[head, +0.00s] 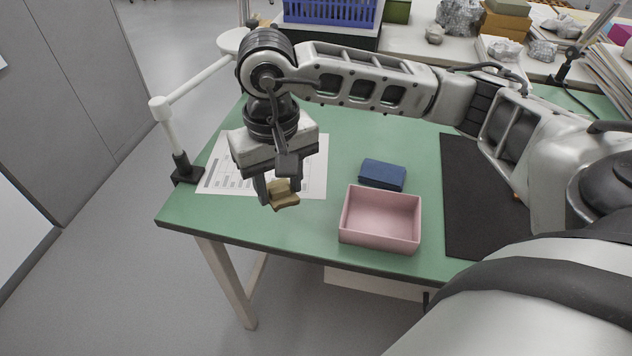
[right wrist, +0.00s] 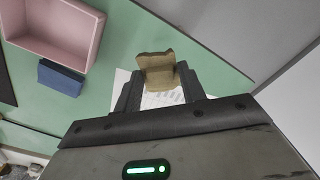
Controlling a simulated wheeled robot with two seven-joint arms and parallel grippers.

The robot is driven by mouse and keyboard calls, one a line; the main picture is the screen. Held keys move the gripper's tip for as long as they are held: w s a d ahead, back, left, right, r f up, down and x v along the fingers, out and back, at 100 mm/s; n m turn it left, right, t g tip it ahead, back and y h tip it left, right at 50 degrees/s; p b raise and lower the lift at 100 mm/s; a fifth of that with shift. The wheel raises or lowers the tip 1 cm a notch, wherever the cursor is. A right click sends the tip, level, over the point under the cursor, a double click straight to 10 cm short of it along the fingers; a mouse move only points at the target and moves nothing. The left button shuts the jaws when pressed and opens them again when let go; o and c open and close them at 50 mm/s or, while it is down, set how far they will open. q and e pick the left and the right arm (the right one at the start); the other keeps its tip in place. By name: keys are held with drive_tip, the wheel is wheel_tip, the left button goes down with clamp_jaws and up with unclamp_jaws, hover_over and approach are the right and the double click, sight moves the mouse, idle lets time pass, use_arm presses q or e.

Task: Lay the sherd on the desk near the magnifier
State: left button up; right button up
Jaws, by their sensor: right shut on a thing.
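My right gripper (head: 277,192) is shut on a tan sherd (head: 284,196), holding it over the near left part of the green desk, by the front edge of a printed sheet. The sherd (right wrist: 156,70) also shows between the fingers of the right gripper (right wrist: 157,85) in the right wrist view. The magnifier (head: 178,112), with a white jointed arm on a dark clamp, stands at the desk's left edge, left of the gripper. Its upper end is partly behind my right arm. My left gripper is not in view.
A pink open tray (head: 380,240) and a dark blue box (head: 383,174) stand right of the gripper. A black mat (head: 462,210) lies farther right. The printed sheet (head: 313,170) covers part of the left side. The green desk (head: 240,225) is bare along the front left.

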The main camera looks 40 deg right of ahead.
drive_tip(key=shift+s+d+r+m, duration=0.1)
drive_tip(key=shift+m, duration=0.45)
drive_tip(key=shift+d+r+m, duration=0.1)
drive_tip(key=shift+m, duration=0.45)
drive_tip(key=m, duration=0.2)
drive_tip(key=s+m, duration=0.1)
drive_tip(key=m, duration=0.2)
drive_tip(key=s+r+m, duration=0.1)
drive_tip(key=m, duration=0.2)
drive_tip(key=shift+s+d, duration=0.15)
drive_tip(key=shift+s, duration=0.05)
drive_tip(key=s+d+r+m, duration=0.15)
drive_tip(key=s+m, duration=0.25)
drive_tip(key=m, duration=2.9)
hover_over(307, 198)
drive_tip(key=f, duration=0.7)
drive_tip(key=shift+s+a, duration=0.1)
drive_tip(key=shift+s, duration=0.3)
drive_tip(key=shift+w+f, duration=0.3)
drive_tip(key=shift+f, duration=0.05)
use_arm(q)
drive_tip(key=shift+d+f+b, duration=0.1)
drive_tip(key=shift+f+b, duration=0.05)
drive_tip(key=shift+b, duration=0.25)
use_arm(e)
drive_tip(key=shift+w+f, duration=0.1)
drive_tip(key=shift+f, duration=1.5)
